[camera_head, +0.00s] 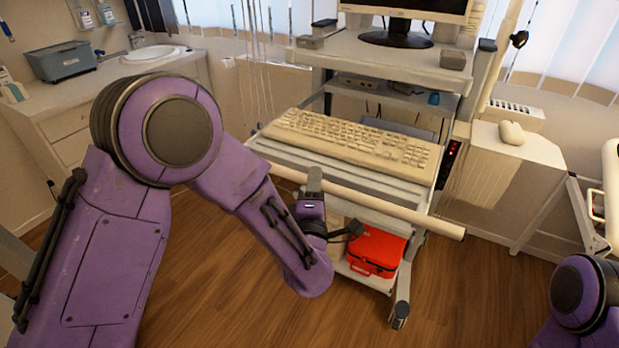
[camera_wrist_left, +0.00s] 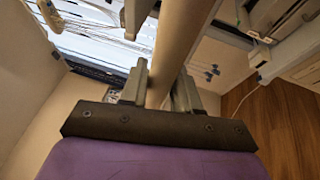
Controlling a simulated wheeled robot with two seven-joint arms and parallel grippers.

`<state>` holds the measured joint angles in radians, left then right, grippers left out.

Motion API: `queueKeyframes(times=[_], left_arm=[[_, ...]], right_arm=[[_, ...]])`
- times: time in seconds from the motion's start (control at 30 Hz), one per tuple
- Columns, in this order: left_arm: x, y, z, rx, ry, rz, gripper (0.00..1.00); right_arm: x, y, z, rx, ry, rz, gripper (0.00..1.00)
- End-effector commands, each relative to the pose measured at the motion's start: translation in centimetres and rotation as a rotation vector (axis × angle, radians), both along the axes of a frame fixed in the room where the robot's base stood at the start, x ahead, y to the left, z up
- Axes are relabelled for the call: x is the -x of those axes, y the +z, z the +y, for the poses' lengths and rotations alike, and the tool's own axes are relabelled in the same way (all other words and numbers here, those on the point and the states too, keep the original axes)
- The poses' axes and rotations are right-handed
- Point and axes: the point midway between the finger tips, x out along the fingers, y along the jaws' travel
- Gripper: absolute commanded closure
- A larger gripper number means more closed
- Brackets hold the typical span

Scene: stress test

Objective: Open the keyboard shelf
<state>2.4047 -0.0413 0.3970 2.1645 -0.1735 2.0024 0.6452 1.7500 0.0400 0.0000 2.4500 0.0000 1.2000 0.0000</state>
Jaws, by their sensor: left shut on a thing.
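The keyboard shelf (camera_head: 330,165) is part of a wheeled cart and sticks out in front of the cart's upper shelf. A beige keyboard (camera_head: 355,138) lies on it. A round beige handle bar (camera_head: 390,207) runs along the shelf's front edge. My left gripper (camera_head: 314,182) is at the bar, left of its middle. In the left wrist view, the bar (camera_wrist_left: 178,45) passes between the two fingers of my left gripper (camera_wrist_left: 160,90), which is shut on it. My arm hides part of the shelf's left front. My right gripper is out of view.
A monitor (camera_head: 405,12) stands on the cart's upper shelf (camera_head: 375,55). A red case (camera_head: 375,252) sits on the lower shelf under the bar. A sink counter (camera_head: 75,85) is at the left. A beige cabinet (camera_head: 505,160) stands at the right. The wooden floor in front is clear.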

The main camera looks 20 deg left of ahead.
Motion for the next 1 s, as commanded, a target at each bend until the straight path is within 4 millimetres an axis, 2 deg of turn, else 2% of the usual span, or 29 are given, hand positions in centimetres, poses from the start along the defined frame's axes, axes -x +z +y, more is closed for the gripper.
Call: queueKeyframes(times=[0.33, 0.37, 0.4, 0.43, 0.77, 0.87, 1.0], left_arm=[[0.1, 0.0, -0.2, -0.001, -0.006, 0.001, 1.00], [0.1, 0.0, -0.2, -0.001, -0.006, 0.001, 0.66], [0.1, 0.0, -0.2, -0.001, -0.005, 0.001, 0.53], [0.1, 0.0, -0.1, -0.001, -0.005, 0.001, 0.48], [0.6, -0.2, -0.2, -0.001, -0.003, 0.000, 0.48], [2.2, -0.7, -0.6, -0.002, -0.005, 0.001, 0.48], [5.5, -1.4, -1.4, -0.005, -0.006, 0.002, 0.48]], right_arm=[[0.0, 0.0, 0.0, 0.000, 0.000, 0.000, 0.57], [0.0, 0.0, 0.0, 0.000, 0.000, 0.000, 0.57], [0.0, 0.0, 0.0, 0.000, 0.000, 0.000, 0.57], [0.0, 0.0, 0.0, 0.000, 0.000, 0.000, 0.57], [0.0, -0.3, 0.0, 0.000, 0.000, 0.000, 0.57], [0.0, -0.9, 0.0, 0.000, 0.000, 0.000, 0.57], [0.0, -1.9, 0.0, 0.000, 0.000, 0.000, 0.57]])
